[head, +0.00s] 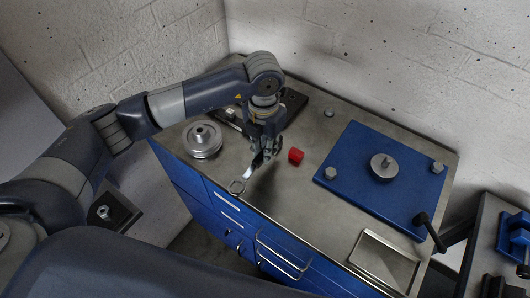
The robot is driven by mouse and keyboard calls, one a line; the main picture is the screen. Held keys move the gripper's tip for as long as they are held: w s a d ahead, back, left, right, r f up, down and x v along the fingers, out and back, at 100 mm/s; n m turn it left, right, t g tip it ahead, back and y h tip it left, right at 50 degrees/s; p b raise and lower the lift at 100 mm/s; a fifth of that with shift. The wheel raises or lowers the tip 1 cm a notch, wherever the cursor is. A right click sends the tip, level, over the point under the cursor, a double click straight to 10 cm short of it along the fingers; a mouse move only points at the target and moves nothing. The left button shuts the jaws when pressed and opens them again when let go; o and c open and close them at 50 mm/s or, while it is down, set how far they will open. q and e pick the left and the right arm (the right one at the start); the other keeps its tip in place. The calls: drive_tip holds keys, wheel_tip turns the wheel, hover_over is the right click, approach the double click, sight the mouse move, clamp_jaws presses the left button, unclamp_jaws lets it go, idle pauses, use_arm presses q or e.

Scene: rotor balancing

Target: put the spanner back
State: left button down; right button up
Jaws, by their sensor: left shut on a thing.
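A silver spanner (248,175) hangs down from my left gripper (263,155), with its ring end at the lower left over the front part of the steel bench top. My left gripper is shut on the spanner, and its fingers hide the upper part of it. I cannot tell whether the ring end touches the bench. My right gripper does not show.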

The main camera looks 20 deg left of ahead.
use_arm(q)
wheel_tip(320, 180, down, 3)
drive_tip(key=shift+s+r+p, duration=0.1)
drive_tip(key=shift+r+p, duration=0.1)
drive_tip(key=shift+p, duration=0.4)
drive_tip(key=shift+f, duration=0.3)
drive_tip(key=shift+f, duration=0.1)
drive_tip(key=shift+f, duration=0.15)
drive_tip(key=c, duration=1.5)
unclamp_jaws()
